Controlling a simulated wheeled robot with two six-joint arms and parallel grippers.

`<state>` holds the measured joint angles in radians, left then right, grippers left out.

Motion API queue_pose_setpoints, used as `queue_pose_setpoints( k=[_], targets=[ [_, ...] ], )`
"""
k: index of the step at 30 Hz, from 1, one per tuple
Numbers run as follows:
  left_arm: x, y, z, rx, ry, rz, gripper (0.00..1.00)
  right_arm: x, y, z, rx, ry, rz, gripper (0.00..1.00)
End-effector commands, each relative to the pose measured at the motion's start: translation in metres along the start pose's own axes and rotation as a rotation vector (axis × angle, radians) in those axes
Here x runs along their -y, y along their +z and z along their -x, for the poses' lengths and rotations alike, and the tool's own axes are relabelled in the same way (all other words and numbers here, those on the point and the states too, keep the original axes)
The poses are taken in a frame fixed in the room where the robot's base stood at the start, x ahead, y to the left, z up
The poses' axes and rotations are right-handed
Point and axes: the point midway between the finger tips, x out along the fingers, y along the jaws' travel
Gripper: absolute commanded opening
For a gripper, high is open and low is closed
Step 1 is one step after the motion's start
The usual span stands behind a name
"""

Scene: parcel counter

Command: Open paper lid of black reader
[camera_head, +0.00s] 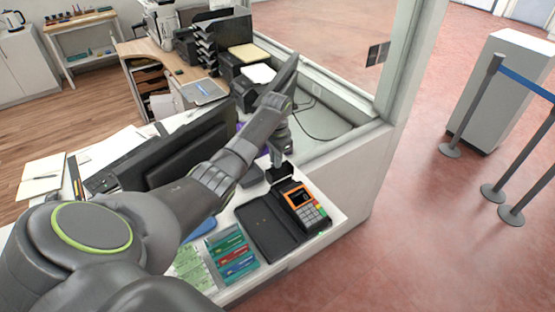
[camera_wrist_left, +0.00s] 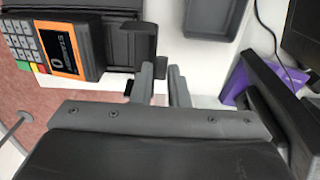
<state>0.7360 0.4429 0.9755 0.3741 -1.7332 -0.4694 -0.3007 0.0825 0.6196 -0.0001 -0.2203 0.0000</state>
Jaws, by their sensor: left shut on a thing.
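The black reader (camera_head: 304,207), with an orange-framed screen and a keypad, lies on the white counter near its right end. In the left wrist view the reader (camera_wrist_left: 48,42) is at the upper left. Its black paper lid (camera_wrist_left: 146,46) is at the reader's far end, beside the dark paper bay (camera_wrist_left: 108,42), and appears raised. My left gripper (camera_head: 279,161) is above that end, its arm reaching in from the left. In the wrist view its two grey fingers (camera_wrist_left: 163,82) are closed on the lid's edge. My right gripper is out of view.
A black monitor (camera_head: 190,145) stands behind, to the left. A purple item (camera_wrist_left: 240,92) and a dark tray (camera_wrist_left: 213,16) are near the gripper. The counter's right edge is close.

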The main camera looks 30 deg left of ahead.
Motion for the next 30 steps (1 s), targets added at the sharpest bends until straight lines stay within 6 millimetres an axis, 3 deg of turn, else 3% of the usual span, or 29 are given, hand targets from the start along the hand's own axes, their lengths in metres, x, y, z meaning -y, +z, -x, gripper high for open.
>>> queue_pose_setpoints(
  k=[16, 17, 21, 30],
  targets=[
    [0.0048, 0.0006, -0.0025, -0.002, 0.07, 0.002, 0.0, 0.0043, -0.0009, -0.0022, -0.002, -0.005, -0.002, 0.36],
    [0.0048, 0.0005, -0.0025, -0.002, 0.07, 0.002, 0.18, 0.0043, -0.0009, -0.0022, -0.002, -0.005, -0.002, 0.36],
    [0.0047, 0.0005, -0.0024, -0.002, 0.069, 0.002, 0.34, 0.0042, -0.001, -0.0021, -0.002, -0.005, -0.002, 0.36],
    [0.0052, -0.0004, 0.0002, -0.003, 0.068, 0.002, 0.34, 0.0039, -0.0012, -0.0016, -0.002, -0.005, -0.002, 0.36]
  ],
)
